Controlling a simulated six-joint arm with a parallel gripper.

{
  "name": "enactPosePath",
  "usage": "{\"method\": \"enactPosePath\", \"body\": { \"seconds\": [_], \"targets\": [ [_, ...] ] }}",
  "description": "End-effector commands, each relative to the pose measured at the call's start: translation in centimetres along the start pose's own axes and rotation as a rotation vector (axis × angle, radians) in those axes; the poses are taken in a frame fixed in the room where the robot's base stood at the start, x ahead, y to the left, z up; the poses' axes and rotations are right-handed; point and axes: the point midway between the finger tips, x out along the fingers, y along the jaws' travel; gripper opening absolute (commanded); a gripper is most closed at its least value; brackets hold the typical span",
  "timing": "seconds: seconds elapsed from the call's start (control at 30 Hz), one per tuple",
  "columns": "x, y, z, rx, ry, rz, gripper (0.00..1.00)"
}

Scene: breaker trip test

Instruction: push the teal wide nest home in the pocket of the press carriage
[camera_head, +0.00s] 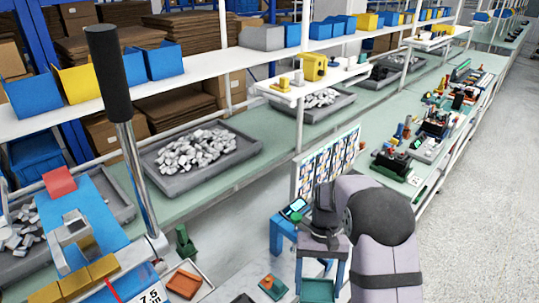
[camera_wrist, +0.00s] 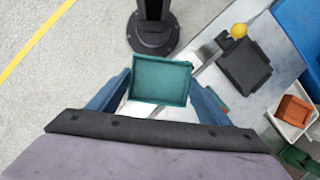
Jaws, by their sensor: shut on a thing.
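The teal wide nest (camera_wrist: 161,80) is a shallow rectangular tray between the two blue fingers of my gripper (camera_wrist: 160,92) in the wrist view. The fingers are shut on its two short sides and its open top faces the camera. In the head view, the nest (camera_head: 318,290) shows at the bottom edge between the fingers of my gripper (camera_head: 318,280), partly cut off. A pale surface shows beneath it in the wrist view. I cannot make out the carriage pocket for certain, nor whether the nest touches anything below.
A dark square plate (camera_wrist: 243,65) lies right of the nest, with a yellow knob (camera_wrist: 239,31) beside it. An orange nest (camera_head: 185,282) sits in a white tray. A tall lever with a black grip (camera_head: 107,72) rises at left. A green block (camera_head: 185,240) stands near it.

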Motion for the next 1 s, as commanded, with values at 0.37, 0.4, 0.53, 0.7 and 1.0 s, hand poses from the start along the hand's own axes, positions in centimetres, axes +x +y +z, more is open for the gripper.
{"method": "enactPosePath", "body": {
  "seconds": [0.37,0.4,0.53,0.7,1.0],
  "targets": [
    [0.5,2.1,0.0,-0.108,-0.008,0.042,0.41],
    [0.5,2.1,0.0,-0.107,-0.008,0.042,0.41],
    [0.4,1.6,0.1,-0.118,-0.008,0.046,0.41],
    [-0.6,-0.8,0.6,-0.177,-0.006,0.070,0.41],
    [-2.6,-9.5,5.3,-0.331,-0.007,0.133,0.41]
  ]
}}
